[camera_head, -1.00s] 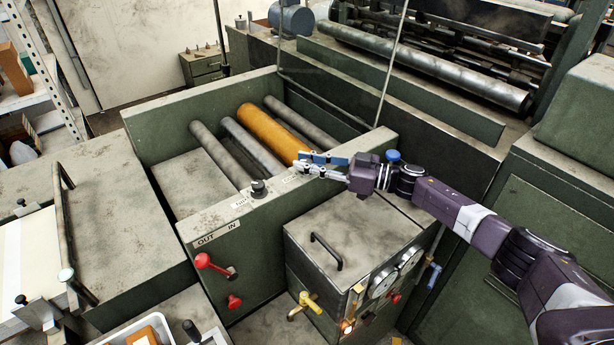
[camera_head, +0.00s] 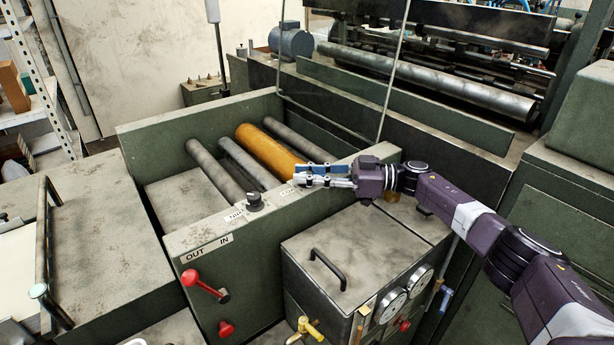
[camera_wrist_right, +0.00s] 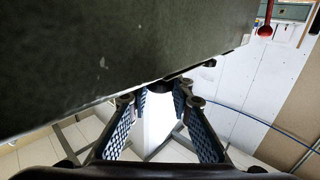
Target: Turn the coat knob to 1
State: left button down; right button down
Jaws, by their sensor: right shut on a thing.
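The machine's green front panel (camera_head: 215,262) carries a black knob (camera_head: 254,201) beside a label reading NIP. A second, partly covered label (camera_head: 288,190), seemingly COAT, lies to its right. My right gripper (camera_head: 302,178) reaches in from the right above this second label and hides the coat knob in the head view. In the right wrist view a dark round knob (camera_wrist_right: 158,85) shows between the blue-padded fingers of the right gripper (camera_wrist_right: 160,96), which are shut on it. The knob's pointer and scale numbers cannot be read. My left gripper is not in view.
An orange roller (camera_head: 265,150) and grey rollers lie behind the panel. A red lever (camera_head: 203,284) sits below the OUT/IN label. A grey box (camera_head: 355,255) with a black handle and gauges stands in front, under my right arm. A thin upright rod (camera_head: 392,75) rises behind the gripper.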

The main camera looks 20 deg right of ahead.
jog(key=c, duration=1.7)
grip_release()
jog(key=shift+a, duration=0.1)
jog(key=v, duration=1.2)
